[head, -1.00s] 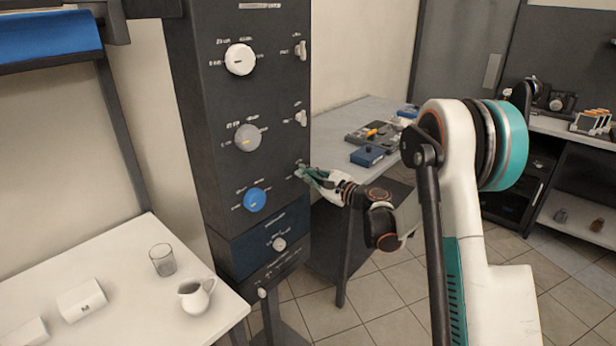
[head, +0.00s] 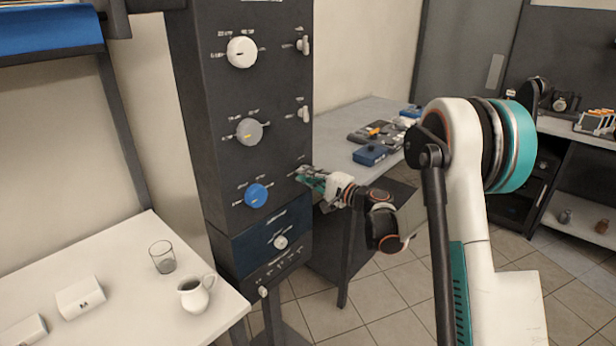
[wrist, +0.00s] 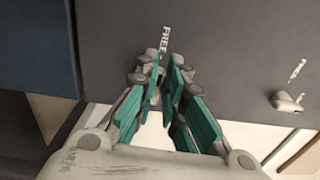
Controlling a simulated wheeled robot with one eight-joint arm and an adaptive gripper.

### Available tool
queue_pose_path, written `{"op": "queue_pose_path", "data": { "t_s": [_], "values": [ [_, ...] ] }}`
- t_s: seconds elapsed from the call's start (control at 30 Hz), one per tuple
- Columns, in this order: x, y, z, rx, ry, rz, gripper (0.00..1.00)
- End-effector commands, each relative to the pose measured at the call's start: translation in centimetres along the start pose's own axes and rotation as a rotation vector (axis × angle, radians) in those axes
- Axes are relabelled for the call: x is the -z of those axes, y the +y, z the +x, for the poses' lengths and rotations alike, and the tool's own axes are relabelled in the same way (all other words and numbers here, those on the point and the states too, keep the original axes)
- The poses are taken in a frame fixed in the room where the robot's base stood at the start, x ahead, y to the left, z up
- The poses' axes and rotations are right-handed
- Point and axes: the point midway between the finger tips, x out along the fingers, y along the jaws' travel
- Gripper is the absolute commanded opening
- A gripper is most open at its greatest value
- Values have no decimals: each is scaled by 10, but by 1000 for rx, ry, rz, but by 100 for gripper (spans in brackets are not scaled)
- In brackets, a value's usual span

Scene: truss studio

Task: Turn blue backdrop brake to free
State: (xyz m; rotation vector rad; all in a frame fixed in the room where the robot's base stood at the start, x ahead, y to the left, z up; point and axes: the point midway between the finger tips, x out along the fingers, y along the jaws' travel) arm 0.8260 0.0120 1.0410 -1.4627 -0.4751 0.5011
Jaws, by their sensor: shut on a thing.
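The blue backdrop knob (head: 256,195) is a blue dial on the front of the tall dark column.
A grey table (head: 345,120) with devices stands behind my gripper. A white table (head: 120,275) with a glass (head: 162,257) and a jug (head: 196,293) is at left.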

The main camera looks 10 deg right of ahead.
Motion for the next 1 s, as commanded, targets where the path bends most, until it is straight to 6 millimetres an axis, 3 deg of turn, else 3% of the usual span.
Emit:
{"op": "queue_pose_path", "data": {
  "t_s": [0.7, 0.73, 0.8, 1.0],
  "values": [
    [-1, 3, -1, -3, -2, -72, 0],
    [-1, 3, -1, -3, -2, -72, 17],
    [-1, 3, -1, -2, -2, -72, 30],
    [0, 2, 0, -1, -1, -70, 30]
  ]
}}
